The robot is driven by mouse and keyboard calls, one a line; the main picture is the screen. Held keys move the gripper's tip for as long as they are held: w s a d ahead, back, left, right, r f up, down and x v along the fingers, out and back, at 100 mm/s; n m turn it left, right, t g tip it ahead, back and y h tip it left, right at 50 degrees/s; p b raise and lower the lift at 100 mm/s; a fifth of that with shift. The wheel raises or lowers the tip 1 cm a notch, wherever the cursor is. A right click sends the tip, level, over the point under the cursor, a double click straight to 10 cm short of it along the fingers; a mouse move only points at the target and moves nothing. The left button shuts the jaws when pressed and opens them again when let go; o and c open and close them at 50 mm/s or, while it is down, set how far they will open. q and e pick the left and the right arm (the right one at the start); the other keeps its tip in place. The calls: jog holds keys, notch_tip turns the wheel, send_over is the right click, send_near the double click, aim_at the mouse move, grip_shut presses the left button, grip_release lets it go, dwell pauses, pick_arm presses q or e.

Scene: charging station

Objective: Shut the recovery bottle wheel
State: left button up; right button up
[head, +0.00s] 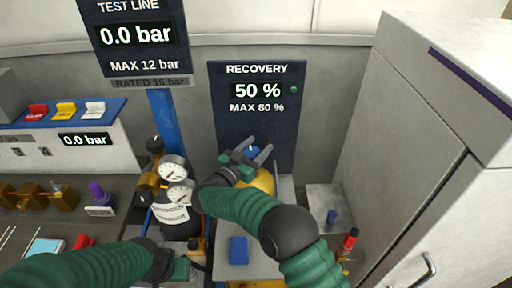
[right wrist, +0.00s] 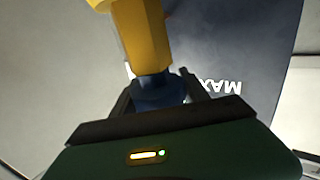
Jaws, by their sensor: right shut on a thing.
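The recovery bottle (head: 265,180) is yellow and stands under the recovery panel, partly hidden behind my right arm. Its blue wheel (head: 251,151) is on top. My right gripper (head: 248,157) is at the wheel, with its fingers on either side of it. In the right wrist view the blue wheel (right wrist: 158,92) sits between the fingertips of my right gripper (right wrist: 160,95), with the yellow bottle (right wrist: 143,35) beyond it. My left gripper (head: 182,270) is low in the head view, and its fingers cannot be made out.
The recovery panel (head: 256,88) reads 50 %, MAX 80 %. Two gauges (head: 174,168) and a white charging cylinder (head: 177,217) stand left of my right arm. A blue block (head: 238,250) lies in front. A grey cabinet (head: 400,130) closes off the right side.

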jog(key=shift+r+m+g+h, duration=0.15)
jog(key=shift+m+g+h, duration=0.15)
jog(key=o, duration=1.4)
jog(key=shift+a, duration=0.15)
